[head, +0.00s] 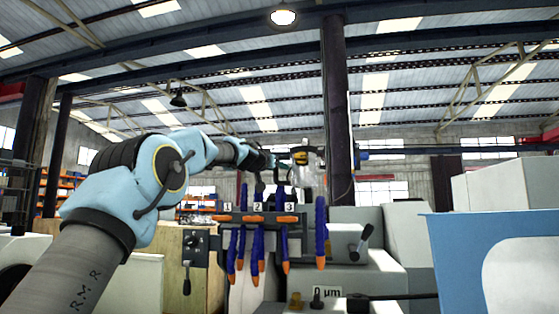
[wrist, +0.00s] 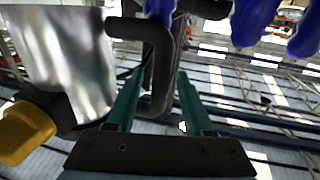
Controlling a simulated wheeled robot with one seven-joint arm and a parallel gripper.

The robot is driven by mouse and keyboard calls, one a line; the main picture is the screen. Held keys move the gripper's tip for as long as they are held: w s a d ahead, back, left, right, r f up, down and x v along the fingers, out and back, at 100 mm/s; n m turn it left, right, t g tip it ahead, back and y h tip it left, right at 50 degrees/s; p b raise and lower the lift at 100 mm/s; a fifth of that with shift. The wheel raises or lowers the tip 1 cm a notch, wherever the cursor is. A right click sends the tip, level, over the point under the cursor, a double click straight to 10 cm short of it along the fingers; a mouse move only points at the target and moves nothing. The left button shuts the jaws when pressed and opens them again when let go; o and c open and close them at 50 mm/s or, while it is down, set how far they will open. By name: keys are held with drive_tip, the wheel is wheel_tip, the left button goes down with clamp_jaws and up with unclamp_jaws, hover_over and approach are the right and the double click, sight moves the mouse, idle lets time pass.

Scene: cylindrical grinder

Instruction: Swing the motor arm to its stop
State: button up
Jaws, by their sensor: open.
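The motor unit (head: 300,156), with a yellow part and a pale grey body, stands above the numbered panel in the head view. In the wrist view, a shiny metal cylinder (wrist: 62,50) with a yellow knob (wrist: 24,132) is at the left. A dark bent bar (wrist: 160,62), which may be the motor arm's handle, shows beside it. My gripper (head: 273,161) is at the motor unit's left side. Its teal fingers are spread in the wrist view (wrist: 160,88). The bent bar appears between them; I cannot tell whether either finger touches it.
Several blue hoses with orange tips (head: 257,250) hang below the numbered panel (head: 258,217). A dark post (head: 334,95) rises behind the motor. A lever (head: 365,236) stands on the grey machine to the right. A blue-and-white panel (head: 490,262) fills the right front.

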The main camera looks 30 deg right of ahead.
drive_tip(key=shift+p+x, duration=0.4)
drive_tip(key=shift+x, duration=0.55)
drive_tip(key=shift+c, duration=0.3)
clamp_jaws()
idle(0.5)
